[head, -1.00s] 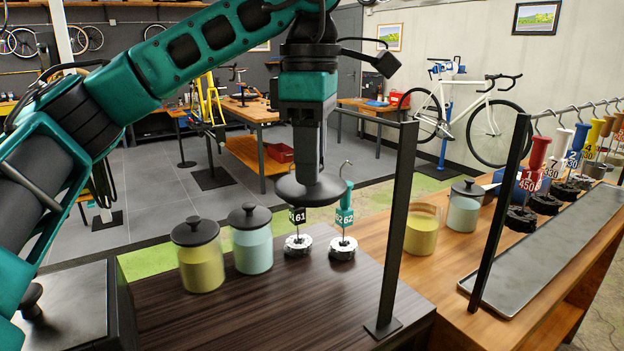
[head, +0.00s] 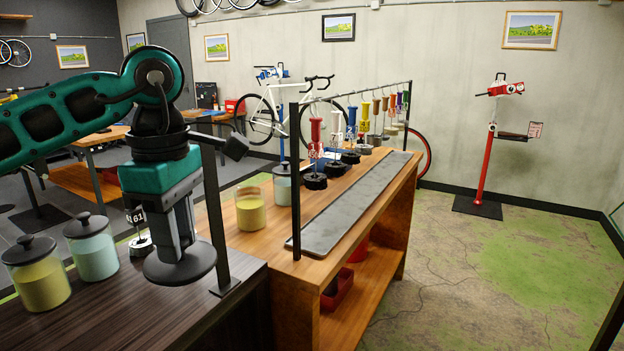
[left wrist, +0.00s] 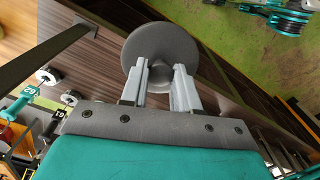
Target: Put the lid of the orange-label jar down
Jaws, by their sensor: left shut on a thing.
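My left gripper (head: 183,238) points down and is shut on the knob of a dark grey round lid (head: 165,268). In the left wrist view, both fingers (left wrist: 160,75) pinch the knob of the lid (left wrist: 150,40). The lid is level, over the dark wooden top (head: 110,315) near its right end; I cannot tell whether it touches. An open glass jar of yellow wax (head: 250,214) stands without a lid on the lighter bench. No orange label is readable on it. My right gripper is not in view.
Two lidded jars, yellow (head: 38,285) and pale blue (head: 92,255), stand left of the lid. A black post (head: 213,200) rises right of the gripper.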

